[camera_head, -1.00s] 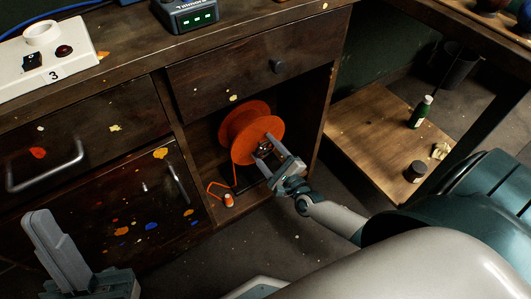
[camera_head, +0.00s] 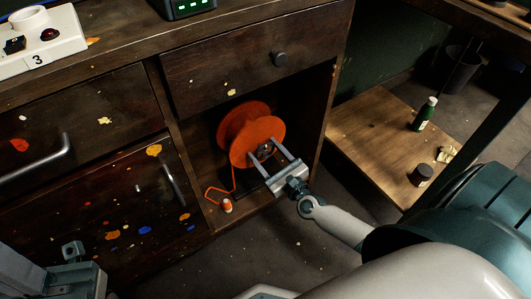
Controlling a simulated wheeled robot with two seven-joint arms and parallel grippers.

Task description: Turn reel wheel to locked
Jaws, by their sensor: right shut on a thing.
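The orange reel wheel (camera_head: 240,130) stands upright in the open compartment of the dark wooden cabinet, below a drawer. My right gripper (camera_head: 268,160) reaches in from the right with its two fingers at the reel's near face. It is shut on the dark hub part at the reel's centre, which the fingers partly hide. An orange cord with a small orange and white end piece (camera_head: 227,206) lies at the compartment's front edge. My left gripper (camera_head: 72,250) shows only in part at the bottom left, away from the reel; its fingertips are not clear.
A drawer with a round knob (camera_head: 279,60) is above the reel. Metal handles (camera_head: 40,155) stick out on the left. A low wooden shelf (camera_head: 375,135) at right holds a green bottle (camera_head: 424,114) and a dark jar (camera_head: 421,174). The floor in front is clear.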

